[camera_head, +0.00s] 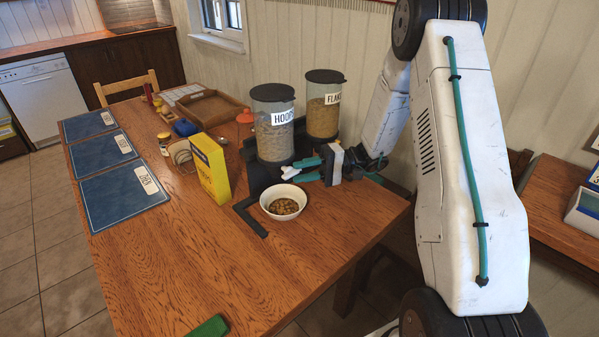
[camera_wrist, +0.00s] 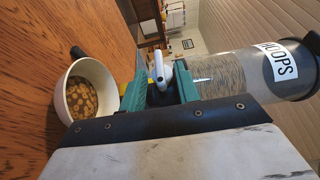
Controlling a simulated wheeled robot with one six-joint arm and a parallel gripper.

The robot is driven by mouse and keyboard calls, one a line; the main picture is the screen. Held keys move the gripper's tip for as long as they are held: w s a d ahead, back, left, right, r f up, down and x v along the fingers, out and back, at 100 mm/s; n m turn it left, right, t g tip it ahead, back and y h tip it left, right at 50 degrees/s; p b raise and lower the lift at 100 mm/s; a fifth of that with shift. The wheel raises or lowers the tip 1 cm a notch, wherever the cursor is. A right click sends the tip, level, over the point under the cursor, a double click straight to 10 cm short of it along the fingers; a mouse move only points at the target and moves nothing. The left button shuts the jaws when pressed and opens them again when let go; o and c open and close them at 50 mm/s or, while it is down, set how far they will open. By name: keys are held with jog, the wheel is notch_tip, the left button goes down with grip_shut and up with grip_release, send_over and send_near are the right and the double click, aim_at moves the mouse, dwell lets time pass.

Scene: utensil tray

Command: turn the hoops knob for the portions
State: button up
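The hoops dispenser (camera_head: 274,130) is a clear cylinder of cereal with a dark lid and a HOOPS label. It also shows in the wrist view (camera_wrist: 225,76). Its white knob (camera_head: 289,172) sticks out low at the front, above the bowl's back rim, and shows in the wrist view (camera_wrist: 158,68). My gripper (camera_head: 299,171) has teal fingers on either side of the knob, with a gap showing between them; they look open around it, and contact is not clear. A white bowl (camera_head: 283,214) below the knob holds some brown cereal; the wrist view shows it too (camera_wrist: 108,82).
A flakes dispenser (camera_head: 323,115) stands at the right, close to my arm. A yellow box (camera_head: 210,172) stands left of the bowl. A jar, a wooden tray (camera_head: 208,106) and blue placemats (camera_head: 122,193) lie farther left. The table front is mostly clear, with a green item (camera_head: 209,327).

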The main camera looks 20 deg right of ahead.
jog(key=d, duration=0.6)
jog(key=shift+s+d, duration=0.25)
jog(key=s+a+f+m+g+h, duration=0.1)
jog(key=s+f+m+g+h, duration=0.1)
jog(key=s+m, duration=0.15)
jog(key=s+a+r+n+t+h, duration=0.1)
jog(key=s+a+r+n+h, duration=0.1)
jog(key=s+r+h, duration=0.6)
jog(key=s+a+r+n+h, duration=0.2)
jog(key=s+a+r+h, duration=0.3)
jog(key=s, duration=1.4)
notch_tip(320, 180, up, 6)
jog(key=h, duration=0.3)
jog(key=shift+a+t, duration=0.15)
jog(key=shift+t, duration=0.25)
